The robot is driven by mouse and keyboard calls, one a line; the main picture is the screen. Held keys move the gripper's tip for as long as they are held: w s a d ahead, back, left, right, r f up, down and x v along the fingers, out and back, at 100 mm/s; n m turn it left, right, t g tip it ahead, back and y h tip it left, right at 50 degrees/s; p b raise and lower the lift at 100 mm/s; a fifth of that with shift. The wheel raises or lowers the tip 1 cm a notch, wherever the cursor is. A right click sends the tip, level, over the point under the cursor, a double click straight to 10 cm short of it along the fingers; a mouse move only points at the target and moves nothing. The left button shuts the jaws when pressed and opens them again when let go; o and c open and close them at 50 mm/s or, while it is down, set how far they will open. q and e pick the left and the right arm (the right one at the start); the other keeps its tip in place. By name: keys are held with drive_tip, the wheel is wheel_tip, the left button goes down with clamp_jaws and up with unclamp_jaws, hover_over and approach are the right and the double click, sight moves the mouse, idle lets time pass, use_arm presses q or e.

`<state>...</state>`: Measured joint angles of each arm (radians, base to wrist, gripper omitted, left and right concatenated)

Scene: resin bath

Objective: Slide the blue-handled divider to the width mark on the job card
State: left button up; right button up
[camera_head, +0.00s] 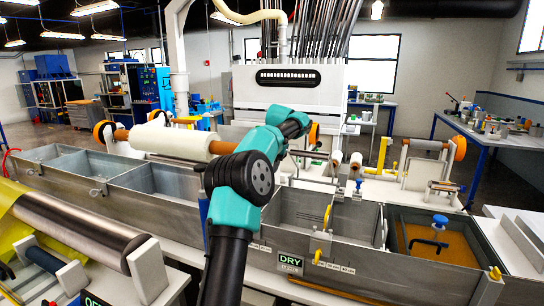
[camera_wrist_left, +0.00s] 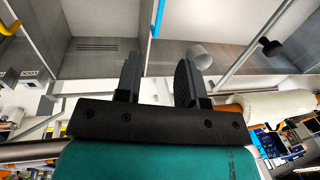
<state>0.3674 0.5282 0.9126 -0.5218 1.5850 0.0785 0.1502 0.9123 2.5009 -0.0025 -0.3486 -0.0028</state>
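A narrow blue piece (camera_head: 203,210), which looks like the blue-handled divider, shows beside my arm in the head view, mostly hidden behind it. A blue bar (camera_wrist_left: 158,18) stands at the top of the left wrist view, beyond the fingers and apart from them. My left gripper (camera_wrist_left: 157,82) is open, with nothing between its two black fingers. In the head view my teal and black arm rises over the bath and hides much of its middle; I cannot make out the fingers there. A green-and-white DRY label (camera_head: 290,263) is on the bath front. I cannot identify the job card.
The long grey bath (camera_head: 155,205) has several compartments. A yellow-handled divider (camera_head: 327,217) stands to the right of my arm. A large white roll (camera_head: 170,141) lies behind the bath.

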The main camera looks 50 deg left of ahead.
use_arm(q)
drive_tip(key=shift+w+d+r, duration=0.1)
drive_tip(key=shift+d+r, duration=0.1)
drive_tip(key=shift+r, duration=0.8)
drive_tip(key=shift+w+d+r, duration=0.1)
drive_tip(key=shift+d+r, duration=0.05)
drive_tip(key=shift+r, duration=0.85)
